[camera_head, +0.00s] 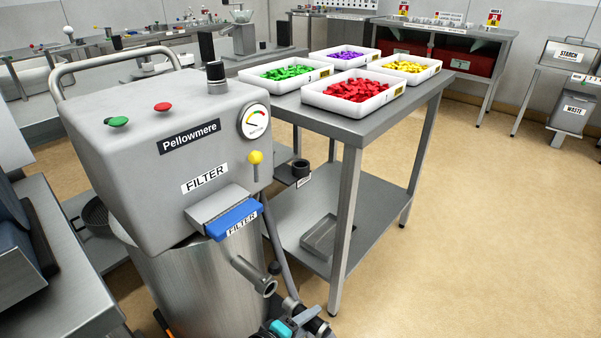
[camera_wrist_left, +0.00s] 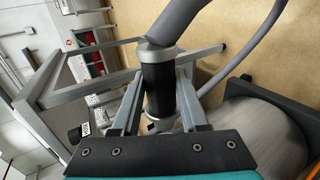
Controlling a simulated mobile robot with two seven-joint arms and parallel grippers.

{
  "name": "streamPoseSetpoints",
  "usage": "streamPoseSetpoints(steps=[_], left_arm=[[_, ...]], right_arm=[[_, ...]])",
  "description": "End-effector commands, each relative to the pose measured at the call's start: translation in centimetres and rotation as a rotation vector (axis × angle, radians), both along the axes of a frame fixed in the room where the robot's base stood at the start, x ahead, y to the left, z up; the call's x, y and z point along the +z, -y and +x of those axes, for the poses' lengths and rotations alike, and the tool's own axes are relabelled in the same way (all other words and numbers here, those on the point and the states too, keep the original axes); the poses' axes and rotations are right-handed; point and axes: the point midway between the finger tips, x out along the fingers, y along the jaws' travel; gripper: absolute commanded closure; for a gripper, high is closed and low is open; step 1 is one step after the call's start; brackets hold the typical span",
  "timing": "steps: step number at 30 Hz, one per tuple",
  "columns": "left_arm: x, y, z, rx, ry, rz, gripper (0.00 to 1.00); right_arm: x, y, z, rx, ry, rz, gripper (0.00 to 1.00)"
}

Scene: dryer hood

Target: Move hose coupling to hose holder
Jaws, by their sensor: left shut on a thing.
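The black hose coupling (camera_wrist_left: 158,88) is between the fingers of my left gripper (camera_wrist_left: 160,102), with the grey hose (camera_wrist_left: 183,22) running from its far end. In the head view my left gripper (camera_head: 302,318) is low at the bottom edge, shut on the coupling, which shows only partly there. The hose holder (camera_head: 301,168) is a small black cup with a label, fixed to the side of the steel table. The holder is apart from the coupling and looks empty. My right gripper is in neither view.
The grey Pellowmere machine (camera_head: 150,130) stands at left on a steel drum (camera_head: 195,290), with an open pipe stub (camera_head: 262,285) near my gripper. The steel table (camera_head: 372,127) carries several white trays of coloured pieces. A metal tray (camera_head: 322,236) sits on its lower shelf. Floor at right is clear.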

Motion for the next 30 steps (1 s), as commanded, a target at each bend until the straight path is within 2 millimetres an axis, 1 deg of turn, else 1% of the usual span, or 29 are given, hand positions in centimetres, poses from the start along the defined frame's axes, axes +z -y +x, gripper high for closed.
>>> streamPoseSetpoints(steps=[5,8,15,24,30], left_arm=[[0.1,0.0,0.0,0.0,0.002,-0.002,1.0],[0.1,0.0,-0.3,0.0,0.0,-0.001,1.0],[0.3,-0.4,-2.6,0.0,-0.001,-0.002,1.0],[0.2,-0.9,-5.5,0.0,-0.001,-0.001,1.0],[0.1,-1.1,-6.6,0.0,0.001,-0.002,1.0]], right_arm=[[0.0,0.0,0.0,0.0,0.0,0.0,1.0],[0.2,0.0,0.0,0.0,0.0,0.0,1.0],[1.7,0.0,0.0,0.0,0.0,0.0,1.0],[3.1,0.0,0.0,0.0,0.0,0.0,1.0],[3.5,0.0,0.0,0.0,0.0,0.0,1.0]])
